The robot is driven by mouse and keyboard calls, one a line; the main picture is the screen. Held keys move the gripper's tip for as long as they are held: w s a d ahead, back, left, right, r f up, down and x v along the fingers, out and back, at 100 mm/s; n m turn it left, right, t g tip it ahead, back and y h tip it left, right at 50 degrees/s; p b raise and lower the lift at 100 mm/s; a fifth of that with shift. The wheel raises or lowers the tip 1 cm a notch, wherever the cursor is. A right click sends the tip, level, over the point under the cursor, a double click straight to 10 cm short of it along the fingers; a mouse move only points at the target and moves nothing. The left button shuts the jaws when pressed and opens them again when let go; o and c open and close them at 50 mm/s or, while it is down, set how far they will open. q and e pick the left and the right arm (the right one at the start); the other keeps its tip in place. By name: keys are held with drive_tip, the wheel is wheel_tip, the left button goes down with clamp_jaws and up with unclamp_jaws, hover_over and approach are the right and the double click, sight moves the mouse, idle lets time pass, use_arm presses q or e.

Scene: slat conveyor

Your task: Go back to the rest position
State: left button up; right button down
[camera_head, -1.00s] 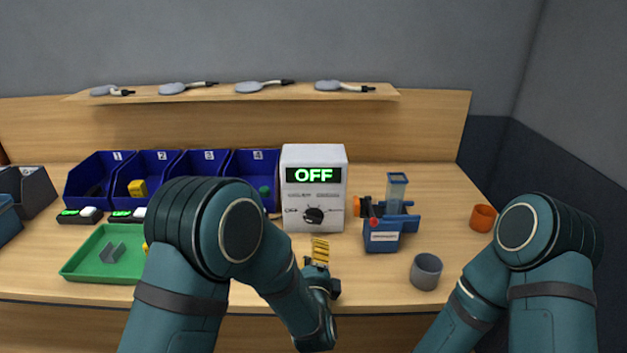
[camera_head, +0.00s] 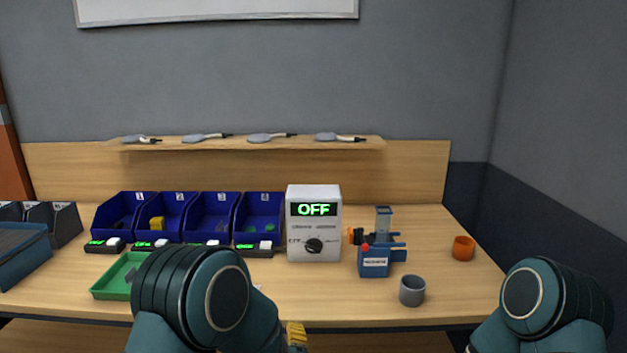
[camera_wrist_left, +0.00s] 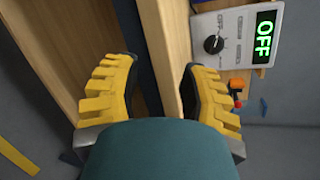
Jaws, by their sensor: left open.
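My left gripper (camera_wrist_left: 158,95) shows in the left wrist view with its two yellow ridged fingers wide apart and nothing between them. In the head view only a bit of its yellow finger (camera_head: 296,334) shows at the bottom, in front of the table's front edge; my arm hides the rest. My right arm shows at the lower right of the head view, but its gripper is out of the picture.
A white control box (camera_head: 314,222) reading OFF stands on the table (camera_head: 455,290). Beside it are a blue device (camera_head: 375,262), a grey cup (camera_head: 412,291) and an orange cup (camera_head: 463,248). Blue bins (camera_head: 210,216) and a green tray (camera_head: 112,281) are at left.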

use_arm(q)
drive_tip(key=s+a+f+n+g+y, duration=0.1)
drive_tip(key=s+a+f+n+g, duration=0.2)
drive_tip(key=s+a+f+g, duration=0.35)
drive_tip(key=s+a+f+n+g+y, duration=0.1)
drive_tip(key=s+a+f+n+g, duration=0.25)
drive_tip(key=s+f+g, duration=0.4)
drive_tip(key=s+d+f+n+h, duration=0.1)
drive_tip(key=s+n+h, duration=0.3)
drive_tip(key=n, duration=0.4)
drive_tip(key=s+d+f+n+t+h, duration=0.1)
drive_tip(key=s+d+f+n+h, duration=0.1)
drive_tip(key=s+d+n+h, duration=0.2)
drive_tip(key=shift+s+d+f+n+h, duration=0.25)
drive_tip(key=shift+s+n+h, duration=0.35)
drive_tip(key=shift+n, duration=1.25)
drive_tip(key=shift+s, duration=0.1)
